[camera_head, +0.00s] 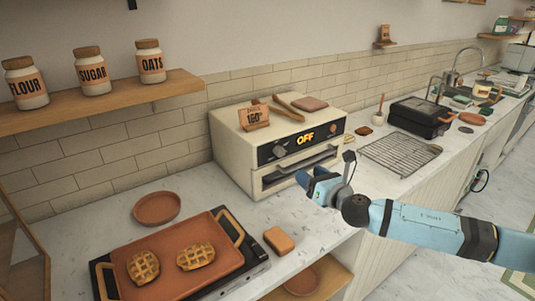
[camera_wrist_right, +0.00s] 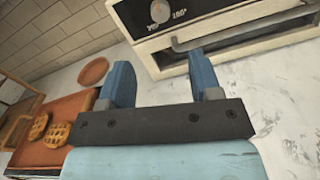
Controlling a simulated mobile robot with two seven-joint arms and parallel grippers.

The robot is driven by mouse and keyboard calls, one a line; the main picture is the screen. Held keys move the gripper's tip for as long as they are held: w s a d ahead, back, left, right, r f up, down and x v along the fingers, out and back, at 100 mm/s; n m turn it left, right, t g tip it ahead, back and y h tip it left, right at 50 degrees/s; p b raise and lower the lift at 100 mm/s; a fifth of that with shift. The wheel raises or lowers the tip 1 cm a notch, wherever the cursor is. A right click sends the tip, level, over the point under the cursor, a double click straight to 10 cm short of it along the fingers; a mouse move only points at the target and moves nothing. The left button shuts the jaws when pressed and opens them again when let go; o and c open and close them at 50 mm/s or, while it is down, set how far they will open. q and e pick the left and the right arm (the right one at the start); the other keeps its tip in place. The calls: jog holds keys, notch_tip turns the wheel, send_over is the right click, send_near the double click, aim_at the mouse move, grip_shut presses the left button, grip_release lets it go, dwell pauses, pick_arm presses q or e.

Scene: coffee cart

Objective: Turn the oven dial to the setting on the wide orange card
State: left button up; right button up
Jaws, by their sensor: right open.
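The cream oven (camera_head: 228,150) stands on the counter against the tiled wall. Its dial (camera_head: 279,151) is on the dark front panel, left of a lit display (camera_head: 306,137) reading OFF. An orange card (camera_head: 254,117) on top of the oven appears to read 160°; its smaller top line is unclear. My right gripper (camera_head: 314,181) is in front of the oven, open and empty, apart from the dial. In the right wrist view, its fingers (camera_wrist_right: 162,75) are spread below the dial (camera_wrist_right: 159,11), with a 180° mark beside it. My left gripper is out of view.
Wooden tongs (camera_head: 288,108) lie on the oven. A handle (camera_head: 305,162) crosses its front below the panel. A wire rack (camera_head: 398,153) lies right. Another orange card (camera_head: 384,35) is farther back.

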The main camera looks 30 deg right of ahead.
aim_at(282, 154)
jog(key=w, duration=0.4)
jog(key=w+p, duration=0.1)
jog(key=w, duration=0.8)
jog(key=shift+a+p, duration=0.25)
jog(key=shift+p, duration=0.15)
jog(key=c, duration=0.9)
